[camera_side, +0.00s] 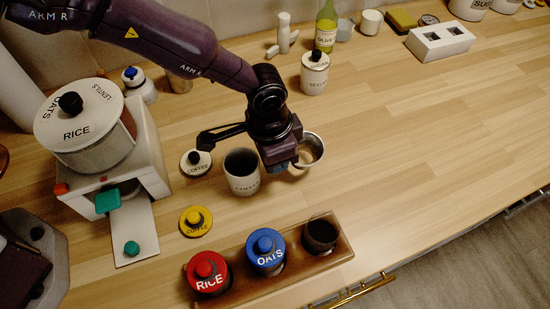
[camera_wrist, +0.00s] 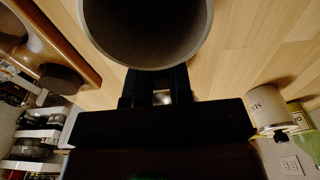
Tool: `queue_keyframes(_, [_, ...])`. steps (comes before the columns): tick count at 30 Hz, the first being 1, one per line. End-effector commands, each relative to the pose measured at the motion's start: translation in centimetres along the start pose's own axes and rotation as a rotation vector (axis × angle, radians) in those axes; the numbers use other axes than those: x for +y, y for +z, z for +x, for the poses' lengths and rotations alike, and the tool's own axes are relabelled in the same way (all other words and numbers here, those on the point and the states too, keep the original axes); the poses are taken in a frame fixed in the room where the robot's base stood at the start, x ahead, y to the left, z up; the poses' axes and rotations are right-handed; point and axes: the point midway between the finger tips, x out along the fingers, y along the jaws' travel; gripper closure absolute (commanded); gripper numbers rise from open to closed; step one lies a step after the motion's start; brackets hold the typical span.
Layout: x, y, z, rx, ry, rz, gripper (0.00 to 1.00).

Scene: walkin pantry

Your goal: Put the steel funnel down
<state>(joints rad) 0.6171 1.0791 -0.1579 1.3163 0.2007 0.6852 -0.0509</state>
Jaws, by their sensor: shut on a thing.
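The steel funnel (camera_side: 318,147) is at the far right side of my gripper (camera_side: 287,163) in the side view, its round mouth facing up. My gripper is shut on it; the fingertips and the funnel's lower part are mostly hidden in that view. In the wrist view the funnel's wide grey mouth (camera_wrist: 147,62) fills the top middle, just beyond my gripper's fingers (camera_wrist: 160,88). The funnel is right of the open coffee canister (camera_side: 243,184). I cannot tell how far it is above the counter.
The coffee lid (camera_side: 196,165) and a yellow lid (camera_side: 196,222) lie left of the canister. A wooden rack (camera_side: 292,290) with red, blue and dark jars stands in front. A lidded white canister (camera_side: 314,80) and an oil bottle (camera_side: 326,28) stand behind. The counter to the right (camera_side: 430,140) is clear.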

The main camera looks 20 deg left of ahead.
Motion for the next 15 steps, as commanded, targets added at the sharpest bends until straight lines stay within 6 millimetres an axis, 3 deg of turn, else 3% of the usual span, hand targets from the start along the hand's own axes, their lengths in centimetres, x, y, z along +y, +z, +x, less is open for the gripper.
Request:
queue_keyframes(4, [0.0,0.2,1.9,-0.001,0.000,0.000,1.00])
queue_keyframes(14, [0.0,0.2,2.1,-0.001,0.000,0.000,1.00])
queue_keyframes(15, [0.0,0.2,2.2,0.000,0.000,-0.001,0.75])
